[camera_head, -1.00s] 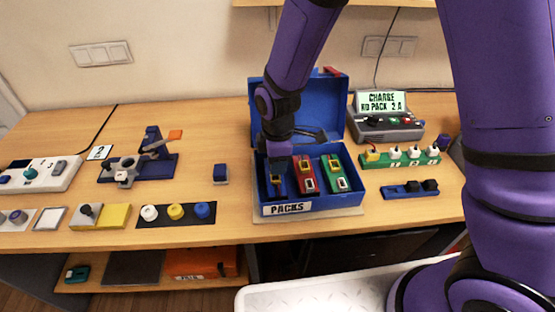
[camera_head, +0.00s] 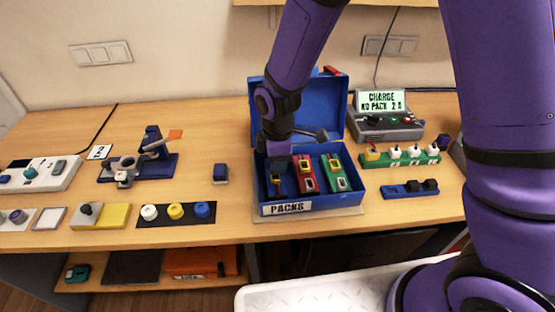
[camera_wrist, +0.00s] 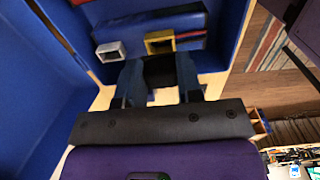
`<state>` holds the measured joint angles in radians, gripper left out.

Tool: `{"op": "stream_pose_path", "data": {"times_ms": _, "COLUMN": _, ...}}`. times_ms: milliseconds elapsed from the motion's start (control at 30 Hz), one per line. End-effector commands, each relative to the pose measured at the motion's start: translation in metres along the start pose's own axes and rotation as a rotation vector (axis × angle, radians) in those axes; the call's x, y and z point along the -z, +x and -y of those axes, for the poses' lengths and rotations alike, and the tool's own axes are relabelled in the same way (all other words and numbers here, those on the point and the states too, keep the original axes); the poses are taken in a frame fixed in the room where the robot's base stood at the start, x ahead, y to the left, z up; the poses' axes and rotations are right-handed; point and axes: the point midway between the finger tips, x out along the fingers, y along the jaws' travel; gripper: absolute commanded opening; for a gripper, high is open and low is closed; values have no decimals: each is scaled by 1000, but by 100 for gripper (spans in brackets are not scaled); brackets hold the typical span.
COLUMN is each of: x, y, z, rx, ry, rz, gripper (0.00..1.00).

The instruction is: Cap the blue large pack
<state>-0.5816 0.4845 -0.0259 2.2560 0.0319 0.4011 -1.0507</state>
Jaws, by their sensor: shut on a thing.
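The blue pack (camera_head: 281,187) lies in the left place of the open blue box (camera_head: 330,204), partly hidden by my arm. In the wrist view, a blue pack (camera_wrist: 150,28) shows with a white-rimmed socket (camera_wrist: 110,51) and a yellow-rimmed socket (camera_wrist: 159,41). My gripper (camera_wrist: 160,78) is shut on a small black cap (camera_wrist: 160,70), close in front of the yellow socket. Whether the cap touches the socket cannot be told. In the head view my gripper (camera_head: 278,160) is low over the blue pack. A blue rack (camera_head: 394,191) holds two black caps (camera_head: 420,186) to the right.
A red pack (camera_head: 305,174) and a green pack (camera_head: 335,173) lie beside the blue one. The box walls and raised lid (camera_head: 330,105) stand close around my gripper. A green rack (camera_head: 402,157) with plugs and a charger (camera_head: 385,122) stand to the right.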

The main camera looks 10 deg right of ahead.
Motion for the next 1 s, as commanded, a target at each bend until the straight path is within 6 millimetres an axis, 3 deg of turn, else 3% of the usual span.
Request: {"op": "stream_pose_path", "data": {"times_ms": 1000, "x": 0, "y": 11, "z": 0, "rx": 0, "ry": 0, "rz": 0, "gripper": 11}}
